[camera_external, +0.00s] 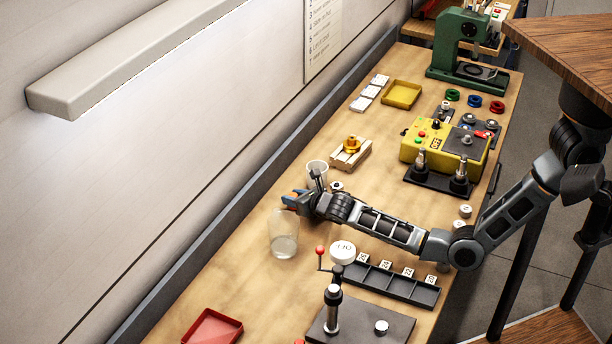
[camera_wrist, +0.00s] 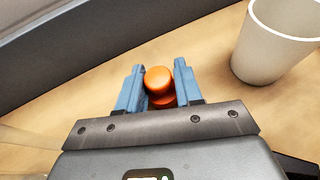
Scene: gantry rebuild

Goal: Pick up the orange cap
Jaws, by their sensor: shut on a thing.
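The orange cap (camera_wrist: 158,82) sits between the two blue fingers of my gripper (camera_wrist: 156,88) in the wrist view. It looks round, with a wider orange part partly hidden below its top. My gripper is shut on it. In the external view my gripper (camera_external: 290,199) is over the left part of the workbench, between two cups. A small bit of orange (camera_external: 287,195) shows at its fingertips there. I cannot tell whether the cap touches the bench.
A white cup (camera_wrist: 275,45) stands close right of my gripper in the wrist view. A clear cup (camera_external: 284,240) stands just below it in the external view. A black compartment tray (camera_external: 390,283), a yellow box (camera_external: 430,148) and a red tray (camera_external: 212,328) are on the bench (camera_external: 225,265).

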